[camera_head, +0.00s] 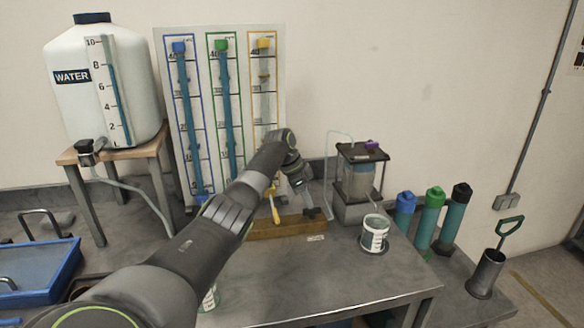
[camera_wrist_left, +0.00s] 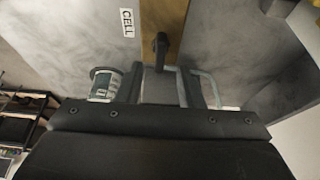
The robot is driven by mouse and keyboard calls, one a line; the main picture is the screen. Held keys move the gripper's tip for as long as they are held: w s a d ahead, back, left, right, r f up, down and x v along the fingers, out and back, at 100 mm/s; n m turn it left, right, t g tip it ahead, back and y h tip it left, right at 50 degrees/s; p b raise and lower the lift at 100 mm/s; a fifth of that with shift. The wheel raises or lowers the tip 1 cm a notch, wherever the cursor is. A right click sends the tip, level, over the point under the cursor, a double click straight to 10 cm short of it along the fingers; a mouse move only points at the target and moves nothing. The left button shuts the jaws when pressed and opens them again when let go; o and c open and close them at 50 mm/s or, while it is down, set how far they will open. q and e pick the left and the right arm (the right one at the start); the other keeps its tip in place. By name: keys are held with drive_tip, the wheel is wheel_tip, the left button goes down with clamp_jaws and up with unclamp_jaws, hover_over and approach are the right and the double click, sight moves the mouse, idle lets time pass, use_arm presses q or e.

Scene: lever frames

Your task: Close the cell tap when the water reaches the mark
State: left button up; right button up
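The cell (camera_head: 358,182), a clear vessel under a dark lid, stands on a grey base at the right back. Its water level and mark are too small to tell. A label reading CELL (camera_wrist_left: 127,23) lies beside the wooden block (camera_head: 285,228). A dark tap lever (camera_head: 311,213) stands at the block's right end and shows in the left wrist view (camera_wrist_left: 161,48). A yellow lever (camera_head: 273,206) is on the same block. My left gripper (camera_head: 303,188) is above and just left of the dark lever, apparently apart from it. Its finger opening is unclear. My right gripper is out of view.
A white cup (camera_head: 374,235) stands right of the block, near the cell. A gauge board (camera_head: 268,110) with several tubes leans on the wall. A water tank (camera_head: 95,95) is at left. Coloured cylinders (camera_head: 430,215) stand at right.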

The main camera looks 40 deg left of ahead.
use_arm(q)
drive_tip(key=b+v, duration=0.1)
drive_tip(key=v, duration=1.2)
drive_tip(key=shift+s+r+b, duration=0.25)
drive_tip(key=shift+b, duration=0.15)
